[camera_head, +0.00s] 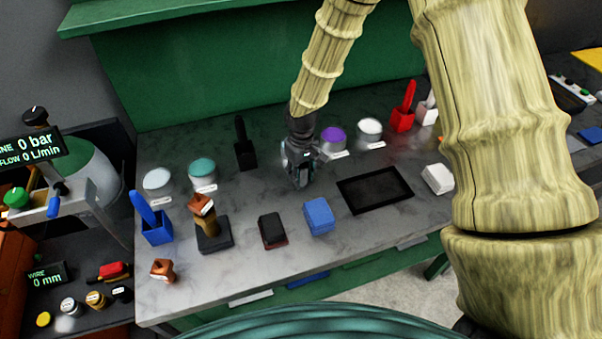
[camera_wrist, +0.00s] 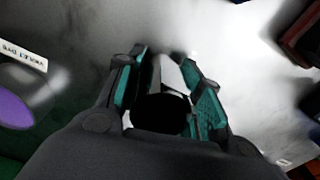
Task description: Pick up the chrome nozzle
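My gripper (camera_head: 299,172) points down at the grey worktop near its middle, in the head view. In the wrist view, its two fingers (camera_wrist: 166,65) with teal pads are spread apart. Between them is a shiny pale grey piece with a round black end (camera_wrist: 160,114), which looks like the chrome nozzle. It fills most of the gap, but whether both pads touch it is not clear. In the head view my gripper hides that piece.
On the worktop (camera_head: 270,185), a purple-topped canister (camera_head: 333,136) stands close right of my gripper and a black holder (camera_head: 244,152) to its left. A dark tray (camera_head: 374,191) and a blue block (camera_head: 319,216) lie in front. A green panel (camera_head: 250,65) rises behind.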

